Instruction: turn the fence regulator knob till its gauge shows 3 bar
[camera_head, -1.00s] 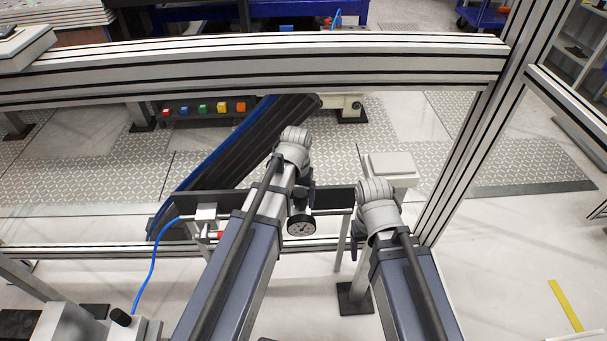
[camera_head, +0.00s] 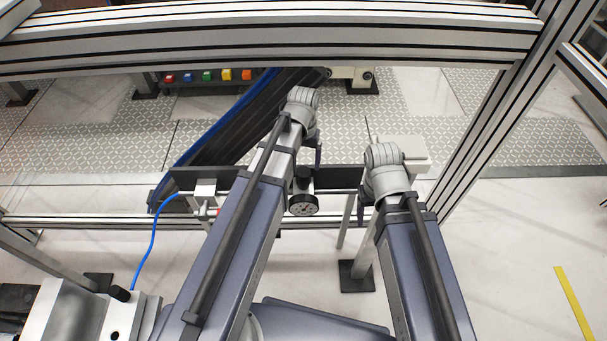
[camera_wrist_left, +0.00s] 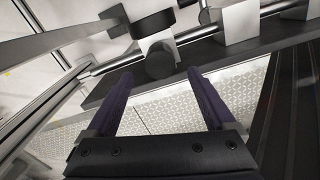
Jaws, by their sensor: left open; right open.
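A dark rail (camera_head: 338,178) carries the regulator and a valve block (camera_head: 205,190) with a blue hose (camera_head: 153,240). A thick aluminium fence beam (camera_head: 270,35) crosses above, and a post stands at right. A pale box (camera_head: 402,148) is behind my right wrist.

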